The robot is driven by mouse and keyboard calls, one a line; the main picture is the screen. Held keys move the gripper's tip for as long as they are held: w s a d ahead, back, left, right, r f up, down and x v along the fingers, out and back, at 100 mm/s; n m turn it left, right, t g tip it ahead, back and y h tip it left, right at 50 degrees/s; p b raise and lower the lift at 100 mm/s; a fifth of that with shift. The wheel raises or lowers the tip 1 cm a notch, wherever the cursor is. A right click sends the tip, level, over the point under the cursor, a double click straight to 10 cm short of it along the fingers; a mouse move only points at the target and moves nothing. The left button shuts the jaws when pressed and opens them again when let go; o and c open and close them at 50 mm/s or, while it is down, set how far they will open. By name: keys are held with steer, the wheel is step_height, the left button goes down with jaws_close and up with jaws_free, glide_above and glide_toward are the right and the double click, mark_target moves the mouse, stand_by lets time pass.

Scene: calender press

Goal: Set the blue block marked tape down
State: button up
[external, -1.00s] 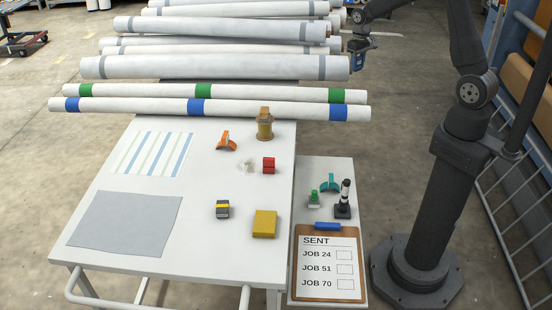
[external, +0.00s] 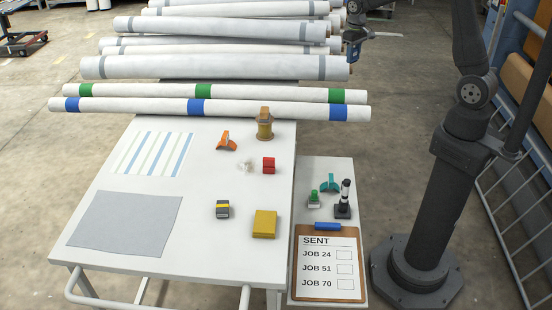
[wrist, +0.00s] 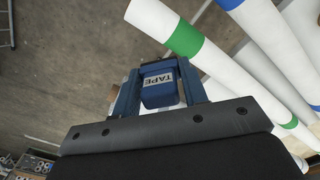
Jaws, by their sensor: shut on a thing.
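My gripper (wrist: 159,84) is shut on the blue block marked TAPE (wrist: 158,96) in the wrist view. The block sits between the two blue fingers, with its white label facing the camera. In the external view my gripper (external: 357,48) is at the top, just right of the ends of the big white rolls, and holds the block up in the air. The block is too small there to make out clearly.
A white table (external: 200,240) holds an orange tool (external: 226,141), a tape dispenser (external: 264,124), a red block (external: 268,165), a grey-yellow block (external: 222,209) and a yellow box (external: 264,224). White rolls (external: 215,66) lie behind. A side shelf holds a clipboard (external: 327,264) and stamps.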

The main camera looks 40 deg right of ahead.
steer(key=s+a+n, duration=0.2)
steer(key=s+a, duration=0.3)
steer(key=a, duration=0.7)
steer(key=s+a+n, duration=0.2)
steer(key=s+a, duration=0.3)
steer(key=a, duration=0.6)
steer(key=s+a+n, duration=0.4)
steer(key=s+a, duration=1)
steer(key=s, duration=0.2)
steer(key=f, duration=2)
steer(key=shift+w+f, duration=0.35)
steer(key=shift+f, duration=0.05)
glide_above(326, 218)
step_height(326, 218, down, 7)
steer(key=shift+f, duration=2.15)
